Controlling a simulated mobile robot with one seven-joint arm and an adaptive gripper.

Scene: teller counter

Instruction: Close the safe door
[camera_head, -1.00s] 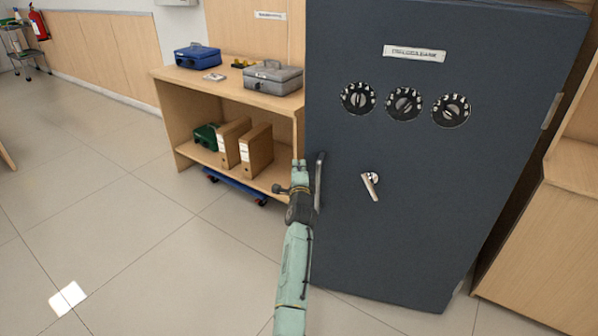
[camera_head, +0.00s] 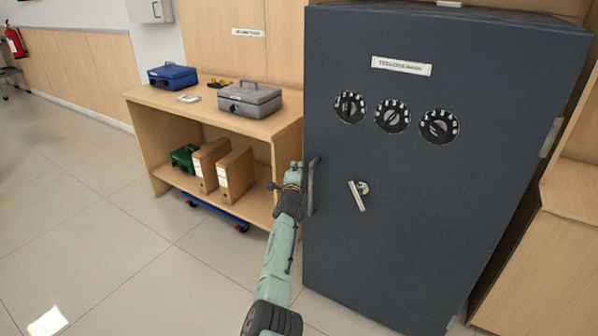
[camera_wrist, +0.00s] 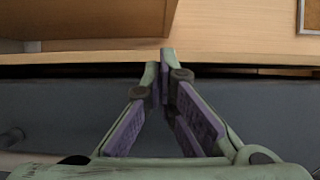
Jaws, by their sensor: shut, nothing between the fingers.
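The safe door (camera_head: 400,200) is the large dark blue-grey front in the head view, with dials, a lever (camera_head: 357,194) and a vertical pull handle (camera_head: 312,187) near its left edge. It looks flush or nearly flush with the safe body; I cannot tell if a narrow gap is left.
A wooden shelf unit (camera_head: 150,120) stands close on the left, with a blue cash box (camera_head: 173,77), a grey cash box (camera_head: 249,99) and binders (camera_head: 236,175). A wooden cabinet (camera_head: 540,262) is at the right. The tiled floor at left is clear.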

